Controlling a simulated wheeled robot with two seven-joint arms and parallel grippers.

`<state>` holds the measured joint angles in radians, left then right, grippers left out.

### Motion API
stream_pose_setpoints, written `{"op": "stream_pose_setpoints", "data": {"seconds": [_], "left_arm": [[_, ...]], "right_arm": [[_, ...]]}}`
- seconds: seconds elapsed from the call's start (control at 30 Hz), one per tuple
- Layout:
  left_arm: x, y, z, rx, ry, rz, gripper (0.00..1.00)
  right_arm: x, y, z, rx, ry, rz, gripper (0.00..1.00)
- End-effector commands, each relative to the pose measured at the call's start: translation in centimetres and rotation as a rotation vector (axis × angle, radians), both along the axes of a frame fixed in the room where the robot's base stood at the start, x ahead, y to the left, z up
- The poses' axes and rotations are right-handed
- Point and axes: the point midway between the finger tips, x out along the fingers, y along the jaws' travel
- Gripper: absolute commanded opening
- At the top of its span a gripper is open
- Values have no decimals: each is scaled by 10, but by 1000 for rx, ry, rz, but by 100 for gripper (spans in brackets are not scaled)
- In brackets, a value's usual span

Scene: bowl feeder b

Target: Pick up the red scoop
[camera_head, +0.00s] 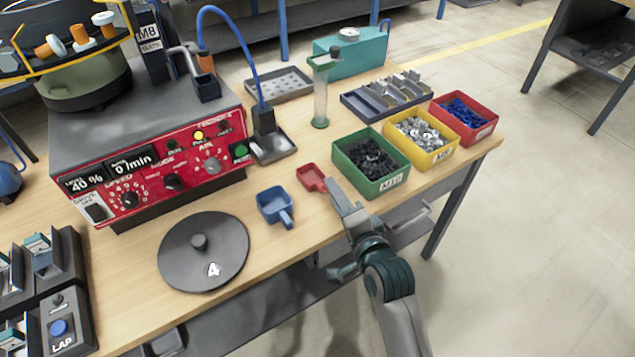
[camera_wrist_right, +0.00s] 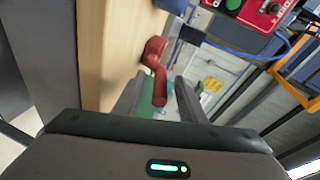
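The red scoop (camera_head: 311,177) lies on the wooden table between the blue scoop (camera_head: 275,206) and the green bin. My right gripper (camera_head: 338,192) is at its handle end, near the table's front edge. In the right wrist view the red scoop (camera_wrist_right: 155,48) shows ahead, with its handle reaching down between the two fingers of my right gripper (camera_wrist_right: 158,98). The fingers are apart, with a gap seen on each side of the handle, so the gripper is open. In the head view the fingers partly hide the handle's end. My left gripper is not in view.
A green bin (camera_head: 347,158) of dark parts stands close right of the scoop, with yellow (camera_head: 439,155) and red (camera_head: 488,125) bins beyond. A grey round lid (camera_head: 225,262) lies left of the blue scoop. A red control box (camera_head: 150,175) stands at the back left.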

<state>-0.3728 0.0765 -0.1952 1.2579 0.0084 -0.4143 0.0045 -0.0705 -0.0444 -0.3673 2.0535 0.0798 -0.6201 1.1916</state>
Motion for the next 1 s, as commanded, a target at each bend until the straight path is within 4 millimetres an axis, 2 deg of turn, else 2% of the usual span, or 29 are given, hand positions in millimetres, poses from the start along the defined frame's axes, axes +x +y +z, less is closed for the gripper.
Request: {"op": "stream_pose_setpoints", "data": {"seconds": [0.07,0.2,0.23,0.5,0.67,0.77,0.97,1.0], "left_arm": [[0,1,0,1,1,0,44],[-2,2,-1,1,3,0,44],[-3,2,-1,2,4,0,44],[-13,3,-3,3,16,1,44],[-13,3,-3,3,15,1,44],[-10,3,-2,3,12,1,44],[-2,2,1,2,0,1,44],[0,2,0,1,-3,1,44]], "right_arm": [[0,0,0,0,0,0,35],[0,0,0,0,0,0,1],[0,0,0,0,0,0,0],[0,0,1,0,-1,-1,0],[0,0,6,1,-2,0,0],[0,0,14,2,-4,-1,0],[0,0,44,4,-5,-2,0],[3,-7,46,-2,-5,-3,0]]}}
